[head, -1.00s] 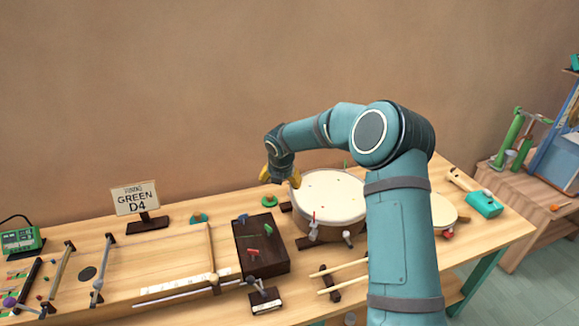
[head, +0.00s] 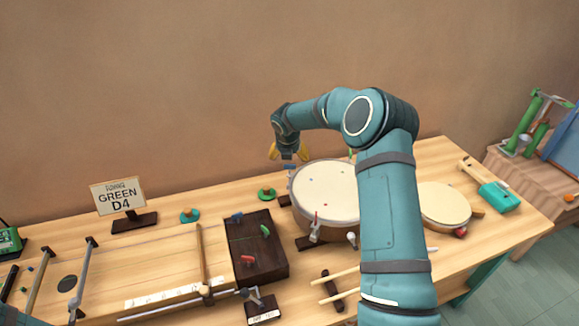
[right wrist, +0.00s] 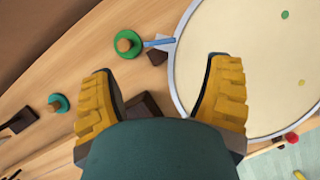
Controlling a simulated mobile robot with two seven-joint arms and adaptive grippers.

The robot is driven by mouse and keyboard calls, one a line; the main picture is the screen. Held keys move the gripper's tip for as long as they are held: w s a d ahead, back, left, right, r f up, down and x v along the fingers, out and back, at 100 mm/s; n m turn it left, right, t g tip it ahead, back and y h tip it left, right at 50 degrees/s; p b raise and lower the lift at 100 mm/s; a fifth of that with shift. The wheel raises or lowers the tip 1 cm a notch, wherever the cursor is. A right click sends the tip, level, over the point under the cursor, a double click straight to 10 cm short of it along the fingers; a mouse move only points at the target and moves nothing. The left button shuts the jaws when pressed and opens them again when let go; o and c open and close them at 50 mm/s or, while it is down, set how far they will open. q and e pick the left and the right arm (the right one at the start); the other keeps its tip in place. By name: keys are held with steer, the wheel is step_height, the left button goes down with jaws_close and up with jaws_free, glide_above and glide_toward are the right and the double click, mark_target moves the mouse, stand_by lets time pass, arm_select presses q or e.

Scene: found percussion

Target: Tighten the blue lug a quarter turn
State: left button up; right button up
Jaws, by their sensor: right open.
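The blue lug (head: 289,167) is at the back-left rim of the large cream-skinned drum (head: 330,190). In the right wrist view the blue lug (right wrist: 160,42) is a thin blue bar beside the rim of the drum (right wrist: 255,75), beyond the fingertips. My right gripper (head: 288,152) is open and empty, with yellow fingers, over the drum's back-left edge. In the right wrist view the right gripper (right wrist: 163,80) has its fingers spread, the right one over the drum skin and the left one over the table. Neither finger touches the lug. My left gripper is not in view.
A green disc with a wooden knob (right wrist: 128,43) sits close to the blue lug. A dark wooden box (head: 255,250) stands left of the drum. A red lug (head: 316,222) is at the drum's front, and a smaller drum (head: 444,203) is right of my arm.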

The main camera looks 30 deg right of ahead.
mark_target(290, 165)
steer(key=x, duration=0.7)
steer(key=shift+w+d+f, duration=0.1)
steer(key=shift+f, duration=0.05)
steer(key=c, duration=1.2)
